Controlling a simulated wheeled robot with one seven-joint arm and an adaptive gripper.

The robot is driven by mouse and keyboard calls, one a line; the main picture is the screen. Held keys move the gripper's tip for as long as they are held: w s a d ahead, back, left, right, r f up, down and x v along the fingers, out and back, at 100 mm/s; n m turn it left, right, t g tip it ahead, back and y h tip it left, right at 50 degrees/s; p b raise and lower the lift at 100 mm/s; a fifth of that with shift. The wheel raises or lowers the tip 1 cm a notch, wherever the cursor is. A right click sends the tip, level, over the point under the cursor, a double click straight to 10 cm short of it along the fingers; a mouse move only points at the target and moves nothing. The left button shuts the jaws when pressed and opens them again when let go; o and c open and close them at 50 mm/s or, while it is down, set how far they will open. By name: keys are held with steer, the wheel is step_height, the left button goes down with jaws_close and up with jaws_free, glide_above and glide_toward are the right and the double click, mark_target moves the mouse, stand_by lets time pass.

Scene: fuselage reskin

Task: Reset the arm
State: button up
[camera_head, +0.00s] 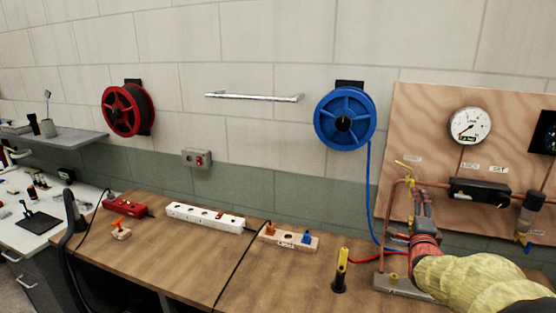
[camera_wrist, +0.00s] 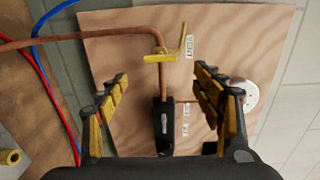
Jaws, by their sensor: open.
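My gripper (camera_head: 418,196) is at the end of my arm, at the right in the head view, in front of the plywood panel (camera_head: 427,118). In the wrist view its two yellow-padded fingers (camera_wrist: 161,74) are spread wide with nothing held between them. A copper pipe (camera_wrist: 90,38) with a yellow valve handle (camera_wrist: 161,54) shows just beyond the fingertips. A black fitting (camera_wrist: 164,124) lies in the gap between the fingers as seen, on or before the panel. I cannot tell how far the fingers are from the pipe.
The wooden bench (camera_head: 185,258) carries a white power strip (camera_head: 205,217), a wooden block (camera_head: 289,238) and a yellow-black tool (camera_head: 341,270). A blue reel (camera_head: 328,127), a red reel (camera_head: 117,111) and a rail (camera_head: 250,97) are on the wall. A gauge (camera_head: 469,126) is on the panel.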

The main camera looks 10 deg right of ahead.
step_height(320, 180, down, 10)
steer(key=s+a+f+n+g+y, duration=0.1)
steer(key=s+n+g+y, duration=0.15)
steer(key=n, duration=0.25)
steer(key=s+a+f+n+g+y, duration=0.3)
steer(key=s+a+f+n+g, duration=0.2)
steer(key=s+a+n, duration=0.3)
steer(key=s+a+r+n+y, duration=0.1)
steer(key=s+a+r+n, duration=0.2)
steer(key=s+a, duration=0.4)
steer(key=s+a+r+n+g+y, duration=0.1)
steer(key=s+a+r+n, duration=0.1)
steer(key=s+a+n, duration=0.2)
steer(key=s+a+r+n+g+y, duration=0.1)
steer(key=s+a+r+n+y, duration=0.1)
steer(key=s+a, duration=0.8)
steer(key=a+r+n, duration=0.1)
steer(key=a+n, duration=0.1)
steer(key=a, duration=0.5)
steer(key=shift+r, duration=0.35)
